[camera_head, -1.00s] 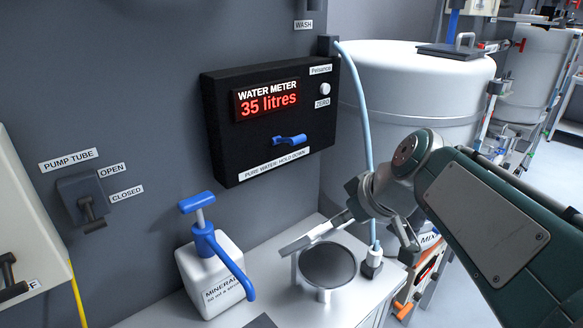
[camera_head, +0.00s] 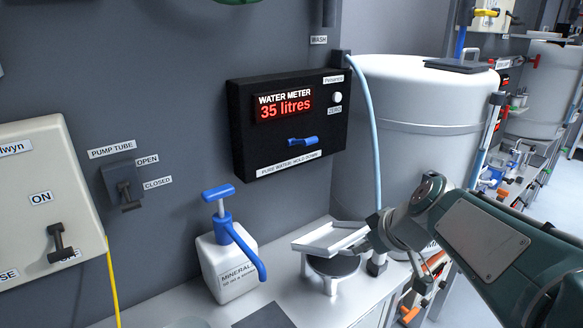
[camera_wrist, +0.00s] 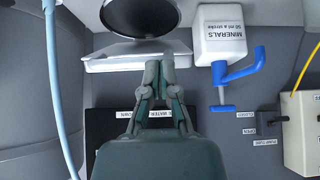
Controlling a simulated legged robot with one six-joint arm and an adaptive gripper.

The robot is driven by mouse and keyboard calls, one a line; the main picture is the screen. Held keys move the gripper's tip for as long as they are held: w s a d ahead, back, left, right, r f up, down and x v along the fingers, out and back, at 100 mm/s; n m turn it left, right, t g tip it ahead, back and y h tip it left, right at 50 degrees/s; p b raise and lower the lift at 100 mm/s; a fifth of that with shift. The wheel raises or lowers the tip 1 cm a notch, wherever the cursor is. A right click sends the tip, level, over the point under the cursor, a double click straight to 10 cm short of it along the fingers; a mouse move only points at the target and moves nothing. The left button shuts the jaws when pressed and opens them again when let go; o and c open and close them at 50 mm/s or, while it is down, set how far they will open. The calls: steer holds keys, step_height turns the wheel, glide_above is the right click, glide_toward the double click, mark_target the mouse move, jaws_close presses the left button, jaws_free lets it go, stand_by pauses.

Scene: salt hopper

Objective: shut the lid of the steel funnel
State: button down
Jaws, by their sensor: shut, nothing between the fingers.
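The steel funnel (camera_head: 333,288) stands on the bench top, with its dark round mouth partly showing. Its pale, shallow-rimmed lid (camera_head: 325,236) is raised and tilted over the back part of the mouth. In the wrist view the dark funnel mouth (camera_wrist: 137,20) is at the top, with the lid (camera_wrist: 112,60) just below it. My gripper (camera_wrist: 159,68) is shut and empty, its fingertips at the edge of the lid. Whether they touch it I cannot tell. In the head view my gripper (camera_head: 368,242) is at the lid's right end, its fingertips hard to make out.
A white minerals bottle (camera_head: 228,262) with a blue pump stands left of the funnel. The black water meter box (camera_head: 288,130) is on the wall behind. A pale blue hose (camera_head: 374,140) runs down right of the funnel, before a large white tank (camera_head: 430,130).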

step_height(320, 180, down, 10)
steer(key=s+d, duration=0.2)
steer(key=shift+s+f, duration=0.2)
steer(key=shift+s, duration=0.05)
stand_by(0.3)
stand_by(0.4)
